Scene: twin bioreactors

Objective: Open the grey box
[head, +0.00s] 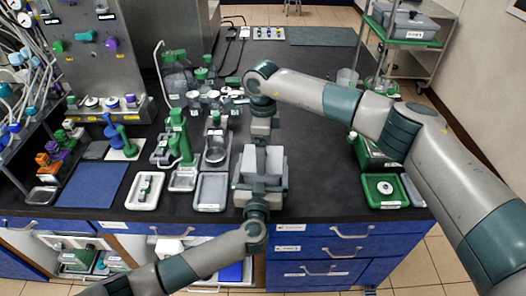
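A grey lidded box (405,22) with a small label stands on the top shelf of the cart at the back right, its lid looking closed. Neither gripper is near it. My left gripper (260,186) and my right gripper (262,150) face each other, close together above the front middle of the bench. Light-grey blocky surfaces show between the two wrists. I cannot tell whether they are only gripper parts or another grey box. The fingertips cannot be made out, so neither opening can be judged.
Trays (210,192), bottles and green-handled stands crowd the black bench left of my grippers. A blue mat (92,185) lies at the left. A green device with a tray (385,190) stands at the right, below my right arm. Blue drawers (315,250) line the front.

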